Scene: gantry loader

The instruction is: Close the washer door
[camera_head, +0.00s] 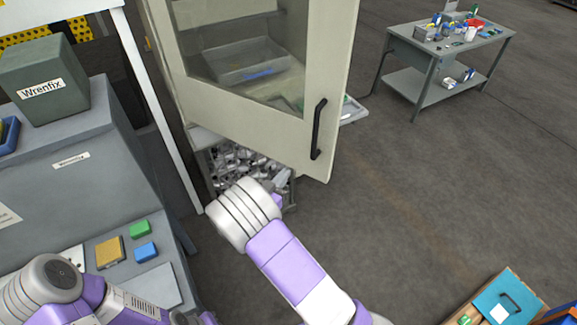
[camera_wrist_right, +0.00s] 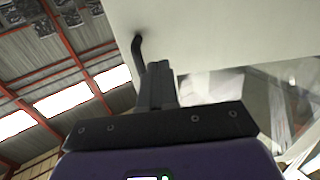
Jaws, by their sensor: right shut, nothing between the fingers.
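The washer door (camera_head: 318,150) is a cream panel with a large window and a black vertical bar handle (camera_head: 318,130). It stands swung open in the head view. My right gripper (camera_head: 280,201) is low beside the door's bottom edge, below and left of the handle, and mostly hidden by my wrist. In the right wrist view, its dark fingers (camera_wrist_right: 162,85) are together and empty. The pale door (camera_wrist_right: 225,35) fills the upper right there, and the handle (camera_wrist_right: 138,52) shows just left of the fingers; contact cannot be told. My left gripper is out of view.
Behind the door is a bin of metal parts (camera_head: 225,160). A grey machine (camera_head: 55,155) with a Wrenfix box (camera_head: 45,80) stands at left. A grey workbench (camera_head: 425,55) is far right, a wooden crate (camera_head: 535,287) lower right. The floor between is clear.

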